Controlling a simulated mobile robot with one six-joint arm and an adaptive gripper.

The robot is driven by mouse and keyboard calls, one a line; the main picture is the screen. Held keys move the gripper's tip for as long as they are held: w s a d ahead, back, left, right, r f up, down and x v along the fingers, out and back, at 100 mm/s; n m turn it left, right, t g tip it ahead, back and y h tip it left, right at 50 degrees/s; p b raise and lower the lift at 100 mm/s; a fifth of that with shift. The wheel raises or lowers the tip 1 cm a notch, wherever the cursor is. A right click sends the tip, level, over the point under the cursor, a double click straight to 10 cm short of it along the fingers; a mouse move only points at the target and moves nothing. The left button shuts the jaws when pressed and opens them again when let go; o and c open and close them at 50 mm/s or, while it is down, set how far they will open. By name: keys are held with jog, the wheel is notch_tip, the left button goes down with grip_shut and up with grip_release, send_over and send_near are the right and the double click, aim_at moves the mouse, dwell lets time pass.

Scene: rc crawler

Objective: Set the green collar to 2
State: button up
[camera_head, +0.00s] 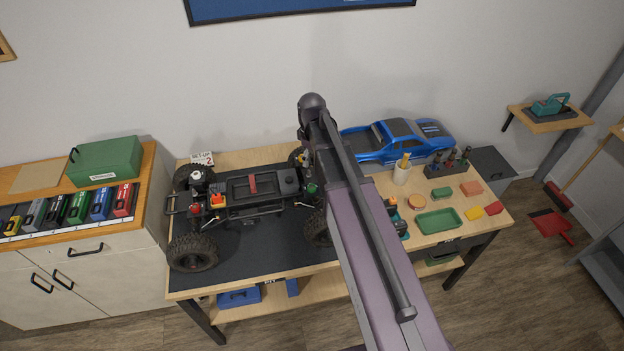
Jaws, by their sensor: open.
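The black crawler chassis (255,190) stands on the dark mat of the workbench, partly hidden by my arm. A small green part (311,188), which looks like the green collar, shows at the chassis's right end, just left of my arm. Its setting is too small to read. A red collar-like part (218,200) is at the chassis's left end. A white card (202,160) reading "SET-UP" and what looks like a 2 stands behind the chassis. My arm reaches over the bench and bends down near the chassis's right end. My gripper is hidden behind the arm.
A blue truck body (398,140) lies at the back right. A green tray (439,221), a tool holder (447,168) and small coloured blocks are on the bench's right. A cabinet at left carries a green box (106,161). Bare mat (265,240) lies in front of the chassis.

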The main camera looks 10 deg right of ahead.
aim_at(312, 187)
jog(key=shift+w+f, duration=0.1)
jog(key=shift+f, duration=0.05)
dwell(0.4)
notch_tip(312, 187, down, 13)
jog(key=b, duration=1.4)
jog(key=shift+f, duration=0.2)
grip_shut()
